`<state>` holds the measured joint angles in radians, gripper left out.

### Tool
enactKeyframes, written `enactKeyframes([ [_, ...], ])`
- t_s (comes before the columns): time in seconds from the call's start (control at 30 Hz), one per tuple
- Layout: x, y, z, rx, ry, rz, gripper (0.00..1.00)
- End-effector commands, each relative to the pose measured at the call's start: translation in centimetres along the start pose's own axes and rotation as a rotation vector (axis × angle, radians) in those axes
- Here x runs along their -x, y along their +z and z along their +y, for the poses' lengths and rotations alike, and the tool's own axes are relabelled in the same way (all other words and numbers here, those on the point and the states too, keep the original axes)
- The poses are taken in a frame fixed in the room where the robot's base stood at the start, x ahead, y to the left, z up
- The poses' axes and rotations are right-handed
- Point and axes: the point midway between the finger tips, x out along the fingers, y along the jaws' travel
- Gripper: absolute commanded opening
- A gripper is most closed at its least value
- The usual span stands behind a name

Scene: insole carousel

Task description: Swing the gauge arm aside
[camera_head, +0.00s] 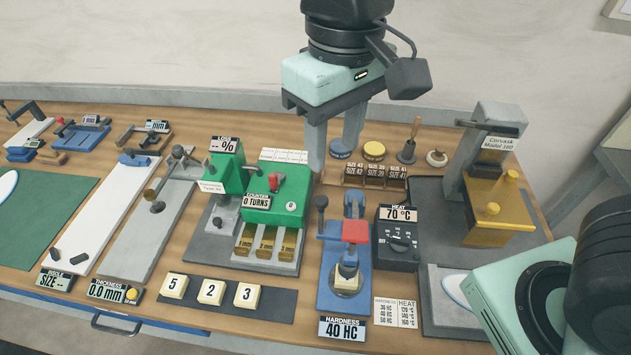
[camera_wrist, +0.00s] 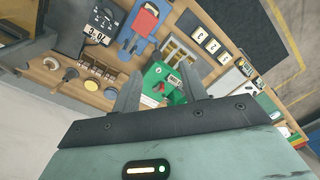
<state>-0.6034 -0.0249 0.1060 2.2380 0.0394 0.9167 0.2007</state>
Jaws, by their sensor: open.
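The hardness gauge (camera_head: 330,285) has a blue base and reads 40 HC in the head view. A red block (camera_head: 355,231) sits on its upright, above a cream sample (camera_head: 346,280). A dark-knobbed lever (camera_head: 321,203) stands at its left. It also shows in the wrist view (camera_wrist: 135,33). The thickness station (camera_head: 150,237) at left has a grey plate and a jointed metal arm (camera_head: 180,160); its display reads 0.0 mm. I cannot tell which holds the gauge arm. My gripper (camera_head: 334,160) is open, empty and raised behind the hardness gauge, pointing down.
The green turn-counter machine (camera_head: 290,187) stands left of my gripper. A black heat box (camera_head: 400,240) reads 70 °C to the right of the hardness gauge. A grey press (camera_head: 493,130) stands further right. Numbered cream blocks (camera_head: 210,291) lie in front.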

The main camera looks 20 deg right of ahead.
Motion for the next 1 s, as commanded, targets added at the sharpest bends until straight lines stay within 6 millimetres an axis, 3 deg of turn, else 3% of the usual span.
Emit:
enactKeyframes([
  [0.03,1.3,-0.8,0.0,-0.014,0.005,0.001,0.43],
  [0.2,3.8,-2.5,0.5,-0.069,0.024,-0.002,0.43],
  [0.37,3.9,-3.0,0.8,-0.09,0.032,-0.006,0.43],
  [0.57,0.8,-2.8,0.9,-0.09,0.033,-0.011,0.43],
  [1.0,-8.4,-2.8,1.2,-0.089,0.033,-0.011,0.43],
])
